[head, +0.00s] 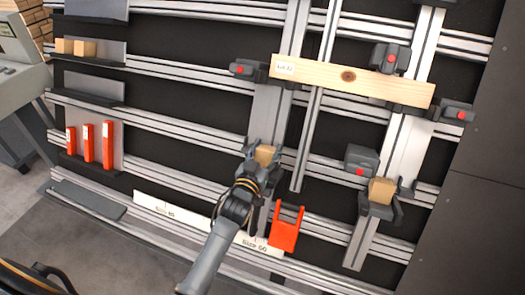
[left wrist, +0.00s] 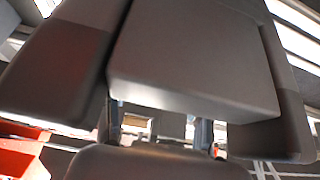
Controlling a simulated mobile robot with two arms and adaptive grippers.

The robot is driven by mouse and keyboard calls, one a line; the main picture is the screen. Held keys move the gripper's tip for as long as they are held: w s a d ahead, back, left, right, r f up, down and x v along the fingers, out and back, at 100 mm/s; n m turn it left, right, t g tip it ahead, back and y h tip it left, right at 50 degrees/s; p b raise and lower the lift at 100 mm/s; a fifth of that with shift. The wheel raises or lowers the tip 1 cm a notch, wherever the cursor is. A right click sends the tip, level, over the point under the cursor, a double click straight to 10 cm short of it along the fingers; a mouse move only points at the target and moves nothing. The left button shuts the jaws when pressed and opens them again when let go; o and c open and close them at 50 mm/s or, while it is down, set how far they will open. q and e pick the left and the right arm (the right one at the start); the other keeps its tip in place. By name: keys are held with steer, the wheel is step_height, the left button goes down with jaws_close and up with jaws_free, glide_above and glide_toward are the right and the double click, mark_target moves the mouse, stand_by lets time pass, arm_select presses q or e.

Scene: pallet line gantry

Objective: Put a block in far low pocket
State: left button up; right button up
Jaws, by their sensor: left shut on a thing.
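My left gripper (head: 263,156) reaches up from the bottom of the head view to the lower middle of the rack. It is shut on a small tan wooden block (head: 266,153), over a grey upright. The gripper covers what is right behind and below the block, so I cannot tell whether it touches a pocket. A second tan block (head: 382,190) sits in a dark pocket (head: 378,209) low on the right upright. In the left wrist view, large grey gripper parts fill most of the picture and the held block is not clear. My right gripper is not in view.
A wooden board (head: 350,78) lies across the uprights between dark clamps with red buttons. A red bracket (head: 285,232) hangs just right of my left wrist. Several red pieces (head: 88,146) and tan blocks (head: 85,48) stand on left shelves. White label strips (head: 170,211) run below.

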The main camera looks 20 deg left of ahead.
arm_select(q)
steer(key=shift+w+a, duration=0.25)
steer(key=shift+a, duration=0.1)
